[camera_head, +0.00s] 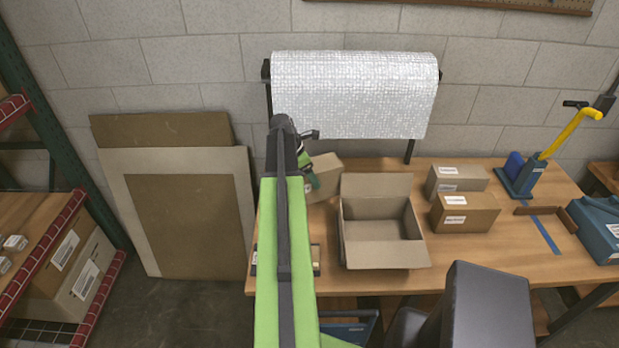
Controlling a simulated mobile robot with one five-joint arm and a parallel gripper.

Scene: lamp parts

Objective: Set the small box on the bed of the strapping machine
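My green arm reaches up the picture, and my gripper (308,172) is at its far end, over the left part of the workbench. A tan carton (326,172) is right beside or behind the gripper, partly hidden by it. I cannot tell if they touch or if the fingers are open. Two closed boxes stand right of centre: a brown one (465,213) in front and a greyer one (458,179) behind. I cannot tell which box is the small box. A blue device with a yellow lever (525,172), possibly the strapping machine, stands at the back right.
An open empty carton (385,252) stands mid-bench (500,258). A blue strip (545,235) and a blue machine (600,228) are at the right. A bubble-wrap roll (350,95) hangs behind. Cardboard sheets (150,215) lean left; a dark grey block (487,310) is in front.

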